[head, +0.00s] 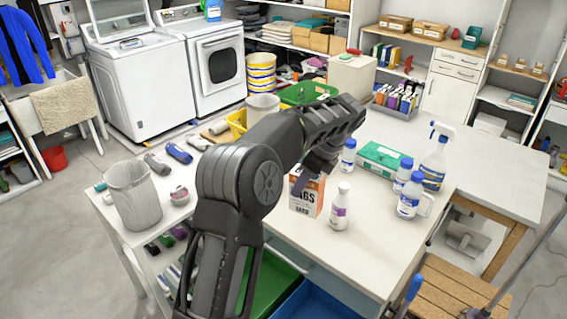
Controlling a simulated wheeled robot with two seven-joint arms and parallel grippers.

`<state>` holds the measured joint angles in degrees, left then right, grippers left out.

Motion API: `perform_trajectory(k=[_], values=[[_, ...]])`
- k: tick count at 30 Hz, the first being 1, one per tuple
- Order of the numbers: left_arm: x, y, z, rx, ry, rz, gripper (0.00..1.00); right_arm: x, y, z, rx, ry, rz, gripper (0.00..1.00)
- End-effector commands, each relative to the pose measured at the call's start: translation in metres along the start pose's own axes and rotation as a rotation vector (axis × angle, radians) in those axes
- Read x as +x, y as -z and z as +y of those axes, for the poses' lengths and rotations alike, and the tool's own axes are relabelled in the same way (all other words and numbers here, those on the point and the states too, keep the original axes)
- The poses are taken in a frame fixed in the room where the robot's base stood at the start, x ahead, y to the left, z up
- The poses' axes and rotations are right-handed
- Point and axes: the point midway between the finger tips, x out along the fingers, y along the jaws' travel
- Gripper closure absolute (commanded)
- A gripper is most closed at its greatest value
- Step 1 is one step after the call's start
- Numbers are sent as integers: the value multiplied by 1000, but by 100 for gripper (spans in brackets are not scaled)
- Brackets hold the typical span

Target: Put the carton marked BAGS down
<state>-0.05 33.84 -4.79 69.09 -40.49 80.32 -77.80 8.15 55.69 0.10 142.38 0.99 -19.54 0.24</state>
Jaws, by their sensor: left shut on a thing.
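The carton marked BAGS (307,198) is a small white box with an orange panel and dark lettering. It is upright over the front part of the white table (345,255), just left of a white bottle with a purple label (340,207). My left gripper (302,180) points down and is shut on the carton's upper part. The gripper and arm hide the carton's top and some of the table behind. I cannot tell whether the carton's base touches the table. My right gripper is not in view.
White bottles with blue caps (411,195), a spray bottle (435,160) and a green box (385,159) stand to the right. A wire bin (133,195) stands at the table's left end. A green basket (300,95) is behind. The table's front right is clear.

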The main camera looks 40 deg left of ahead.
Motion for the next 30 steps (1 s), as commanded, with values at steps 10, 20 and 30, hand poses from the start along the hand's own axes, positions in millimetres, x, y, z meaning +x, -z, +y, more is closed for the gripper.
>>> perform_trajectory(k=[10, 20, 30], values=[[10, 132, 63, -250, -109, -3, 93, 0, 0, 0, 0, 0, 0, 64], [18, 192, 124, -444, -186, -2, 93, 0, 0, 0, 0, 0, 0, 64], [74, 216, 125, -456, -189, 0, 93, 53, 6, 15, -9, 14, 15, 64]])
